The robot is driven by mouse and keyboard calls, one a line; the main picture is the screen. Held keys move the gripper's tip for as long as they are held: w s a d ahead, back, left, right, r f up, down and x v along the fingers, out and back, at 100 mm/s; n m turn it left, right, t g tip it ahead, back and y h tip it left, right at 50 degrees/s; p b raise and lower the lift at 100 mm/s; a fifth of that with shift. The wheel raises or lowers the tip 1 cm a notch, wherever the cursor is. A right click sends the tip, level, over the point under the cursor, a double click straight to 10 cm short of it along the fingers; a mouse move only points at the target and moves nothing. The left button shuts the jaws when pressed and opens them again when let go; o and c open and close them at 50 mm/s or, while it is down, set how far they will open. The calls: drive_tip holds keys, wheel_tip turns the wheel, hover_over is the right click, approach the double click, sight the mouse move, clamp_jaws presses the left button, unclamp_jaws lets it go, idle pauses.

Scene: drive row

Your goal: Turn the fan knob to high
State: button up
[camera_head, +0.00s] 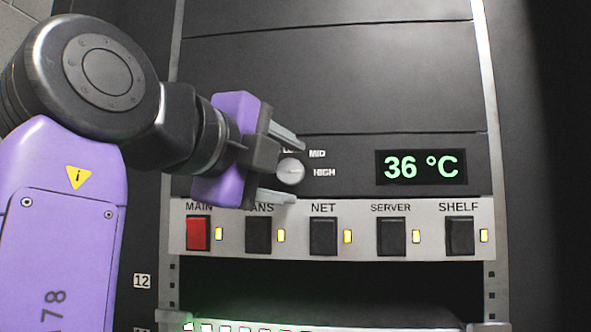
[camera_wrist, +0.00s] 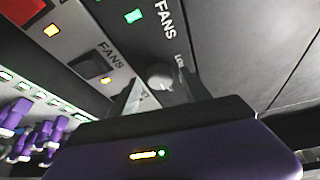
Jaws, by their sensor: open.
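The fan knob (camera_head: 291,172) is a small round pale grey dial on the dark rack panel, with MID and HIGH printed to its right and another label partly hidden above it. It also shows in the wrist view (camera_wrist: 160,77), between the fingertips. My gripper (camera_head: 288,168) is open, one finger above the knob and one below it. I cannot tell whether either finger touches the knob. The knob's pointer is too small to read. In the wrist view my gripper (camera_wrist: 158,92) has its two fingers on either side of the knob.
A display (camera_head: 421,167) reads 36 °C to the right. Below the knob, a grey switch strip (camera_head: 365,240) carries a red MAIN switch (camera_head: 198,233) and several black switches with lit yellow lamps. The lower finger is close above this strip. The panel right of the knob is flat.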

drive_tip(key=b+v, duration=0.1)
drive_tip(key=v, duration=0.6)
drive_tip(key=shift+s, duration=0.35)
drive_tip(key=shift+a, duration=0.15)
